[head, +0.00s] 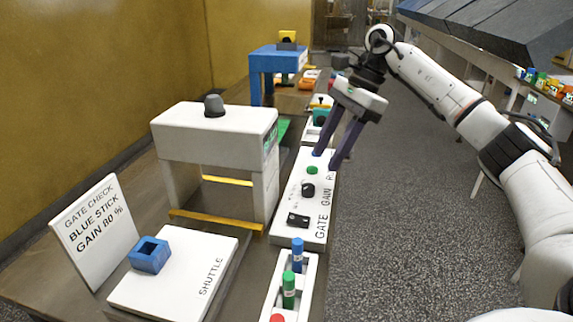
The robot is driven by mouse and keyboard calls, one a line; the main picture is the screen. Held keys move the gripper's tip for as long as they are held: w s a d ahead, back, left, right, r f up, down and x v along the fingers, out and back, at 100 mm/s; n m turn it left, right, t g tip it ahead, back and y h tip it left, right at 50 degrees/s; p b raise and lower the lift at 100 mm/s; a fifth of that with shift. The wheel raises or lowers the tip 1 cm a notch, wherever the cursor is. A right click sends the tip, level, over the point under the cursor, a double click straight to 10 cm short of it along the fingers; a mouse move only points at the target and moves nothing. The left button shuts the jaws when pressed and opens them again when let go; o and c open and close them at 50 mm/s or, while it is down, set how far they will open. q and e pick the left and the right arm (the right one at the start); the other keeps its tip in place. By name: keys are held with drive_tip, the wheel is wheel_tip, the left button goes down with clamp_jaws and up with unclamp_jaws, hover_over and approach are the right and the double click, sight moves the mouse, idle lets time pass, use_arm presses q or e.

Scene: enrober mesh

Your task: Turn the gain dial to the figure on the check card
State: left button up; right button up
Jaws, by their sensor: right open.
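The check card (92,250) stands tilted at the left and reads "GATE CHECK, BLUE STICK, GAIN 80 %". The white control panel (318,220) lies right of the white gate, with "GATE" and "GAIN" lettering and a third label partly hidden. The black gain dial (308,190) sits on it; its pointer and scale are too small to read. A green button (312,170) is behind the dial and a black switch (298,220) is in front. My right gripper (328,160) is open and empty, fingers pointing down over the panel's far end, apart from the dial. My left gripper is out of view.
The white gate (215,130) stands beside the panel. A shuttle plate (190,285) carries a blue square holder (149,254). A white rack (311,275) holds blue, green and red sticks. A blue arch (278,55) stands farther back. Floor is open at right.

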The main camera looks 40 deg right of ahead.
sight(310, 186)
drive_tip(key=x, duration=0.3)
drive_tip(key=shift+w+d+f, duration=0.1)
drive_tip(key=shift+w+d, duration=0.1)
drive_tip(key=shift+d, duration=0.1)
drive_tip(key=x, duration=0.5)
drive_tip(key=shift+w, duration=0.15)
drive_tip(key=shift+w+a+f, duration=0.1)
drive_tip(key=shift+a+f, duration=0.1)
drive_tip(key=shift+f, duration=0.1)
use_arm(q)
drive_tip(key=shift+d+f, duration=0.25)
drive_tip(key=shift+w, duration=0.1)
use_arm(e)
drive_tip(key=shift+c, duration=0.4)
drive_tip(key=c, duration=1)
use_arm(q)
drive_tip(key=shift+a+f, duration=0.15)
use_arm(e)
drive_tip(key=shift+o, duration=0.2)
